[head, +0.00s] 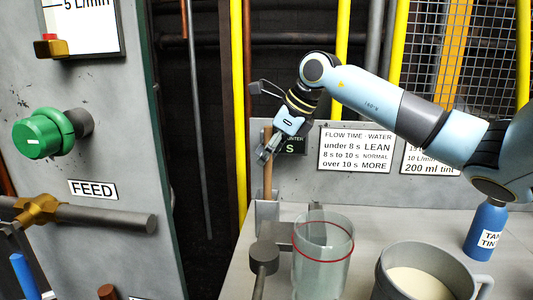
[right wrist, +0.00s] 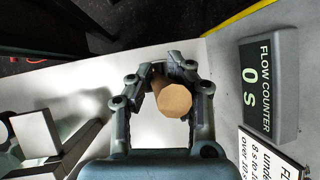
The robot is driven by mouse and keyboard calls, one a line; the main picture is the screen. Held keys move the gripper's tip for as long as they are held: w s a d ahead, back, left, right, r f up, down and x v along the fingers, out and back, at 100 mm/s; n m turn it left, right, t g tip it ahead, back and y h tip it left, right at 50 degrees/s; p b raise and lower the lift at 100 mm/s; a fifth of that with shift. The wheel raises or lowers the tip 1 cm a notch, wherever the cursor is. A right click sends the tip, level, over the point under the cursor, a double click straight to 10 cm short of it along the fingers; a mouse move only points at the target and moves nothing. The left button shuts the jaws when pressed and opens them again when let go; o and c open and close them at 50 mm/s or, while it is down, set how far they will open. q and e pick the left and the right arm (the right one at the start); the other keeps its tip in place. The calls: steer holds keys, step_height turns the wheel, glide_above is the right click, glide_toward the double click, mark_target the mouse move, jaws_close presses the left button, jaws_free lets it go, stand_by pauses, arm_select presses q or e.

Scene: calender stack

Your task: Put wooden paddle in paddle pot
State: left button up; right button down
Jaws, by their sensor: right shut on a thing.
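The wooden paddle (head: 267,178) stands upright at the back left of the bench in the head view. My right gripper (head: 268,150) is shut on its upper part. In the right wrist view, the round end of the paddle (right wrist: 174,101) shows between the fingers of the right gripper (right wrist: 175,85). A small grey box-like holder (head: 266,212), perhaps the paddle pot, is directly below the paddle. The paddle's lower end meets the holder's top edge; I cannot tell whether it is inside or behind it. My left gripper is not in view.
A clear beaker with a red line (head: 323,262), a grey jug of cream liquid (head: 385,275) and a blue tint bottle (head: 486,228) stand on the bench (head: 405,222). A dark grey knob-ended rod (head: 263,254) is in front. The flow counter (right wrist: 268,88) is beside the gripper.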

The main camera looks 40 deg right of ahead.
steer(key=c, duration=1.2)
jaws_free()
steer(key=shift+c, duration=0.2)
steer(key=p+v, duration=0.5)
steer(key=v, duration=0.7)
steer(key=shift+p, duration=0.35)
steer(key=shift+a, duration=0.1)
